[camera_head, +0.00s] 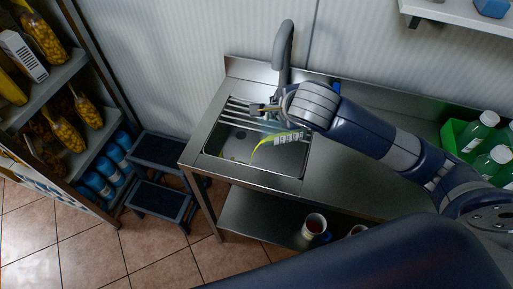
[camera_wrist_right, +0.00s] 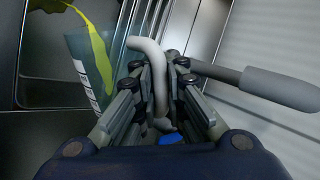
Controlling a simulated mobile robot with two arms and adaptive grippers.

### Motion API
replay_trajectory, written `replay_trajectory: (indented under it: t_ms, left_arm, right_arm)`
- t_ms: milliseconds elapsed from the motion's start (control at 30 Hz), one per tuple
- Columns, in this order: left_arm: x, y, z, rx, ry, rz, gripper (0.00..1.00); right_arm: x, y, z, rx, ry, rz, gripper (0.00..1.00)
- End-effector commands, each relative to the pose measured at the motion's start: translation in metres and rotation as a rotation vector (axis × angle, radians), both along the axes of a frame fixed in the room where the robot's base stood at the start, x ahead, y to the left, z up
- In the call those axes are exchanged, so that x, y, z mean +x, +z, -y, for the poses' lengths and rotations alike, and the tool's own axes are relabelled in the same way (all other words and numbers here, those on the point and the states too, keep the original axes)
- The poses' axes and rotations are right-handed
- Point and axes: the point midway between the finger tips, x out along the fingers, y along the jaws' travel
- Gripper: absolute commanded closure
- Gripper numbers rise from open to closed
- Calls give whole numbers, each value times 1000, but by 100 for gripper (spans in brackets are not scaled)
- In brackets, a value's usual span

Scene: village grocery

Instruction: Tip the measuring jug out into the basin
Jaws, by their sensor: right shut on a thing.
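The clear measuring jug (camera_head: 291,138) has a white scale and lies tipped over the steel basin (camera_head: 213,140). It also shows at the left of the right wrist view (camera_wrist_right: 84,62). A yellow-green stream (camera_head: 262,146) runs out of its mouth down into the basin; the same stream shows in the wrist view (camera_wrist_right: 97,47). My right gripper (camera_head: 268,108) is above the back of the basin. In the wrist view its fingers (camera_wrist_right: 152,88) are shut on the jug's pale curved handle (camera_wrist_right: 148,47). My left gripper is in neither view.
The grey tap (camera_head: 284,45) rises behind the basin, close to my right gripper. A green crate (camera_head: 455,134) of bottles stands on the counter at the right. Bare counter (camera_head: 350,180) lies between. Mugs (camera_head: 313,225) stand on the lower shelf. A step stool (camera_head: 160,200) is at the left.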

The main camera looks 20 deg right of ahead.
Motion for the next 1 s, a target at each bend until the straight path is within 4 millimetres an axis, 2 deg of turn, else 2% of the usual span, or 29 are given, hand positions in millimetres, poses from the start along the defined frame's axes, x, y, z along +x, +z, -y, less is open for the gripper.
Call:
replay_trajectory:
  t_ms: [400,633,1000]
  left_arm:
    - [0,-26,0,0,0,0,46]
    - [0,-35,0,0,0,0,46]
    - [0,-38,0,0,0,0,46]
  right_arm:
    - [3,4,-16,-111,1,-2,100]
    - [2,6,-24,-180,-2,-10,100]
    - [3,7,-31,-216,-1,-18,100]
